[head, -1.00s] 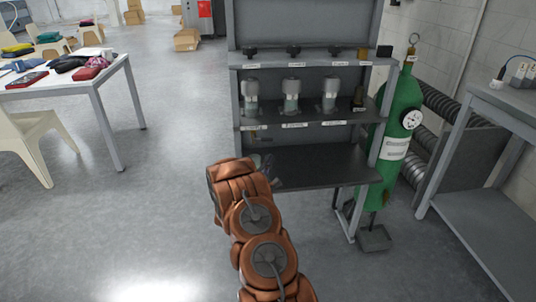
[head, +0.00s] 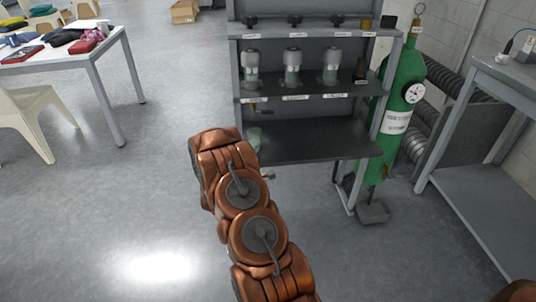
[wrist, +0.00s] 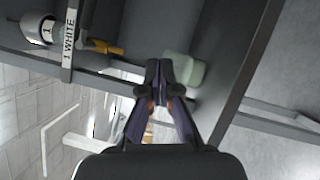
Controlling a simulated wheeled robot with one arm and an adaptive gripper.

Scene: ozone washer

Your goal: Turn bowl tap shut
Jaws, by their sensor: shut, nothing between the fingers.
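In the wrist view my gripper (wrist: 158,72) is shut and empty, with its fingertips together. A pale green rounded thing, perhaps the bowl (wrist: 184,68), is right of the fingertips; I cannot tell whether they touch. It also shows in the head view (head: 254,137) on the lower shelf's left end. An orange-yellow lever (wrist: 103,46), which looks like the tap, is up and left of the fingertips, apart from them. In the head view a small brass-coloured piece (head: 252,107) hangs under the middle shelf at left. My arm hides the gripper in the head view.
A "1 WHITE" label (wrist: 69,40) hangs beside the lever. The grey rack (head: 310,139) holds several clear-and-grey canisters (head: 292,68). A green gas cylinder (head: 398,110) stands right of it. A white table (head: 60,66) is at left, with open floor between.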

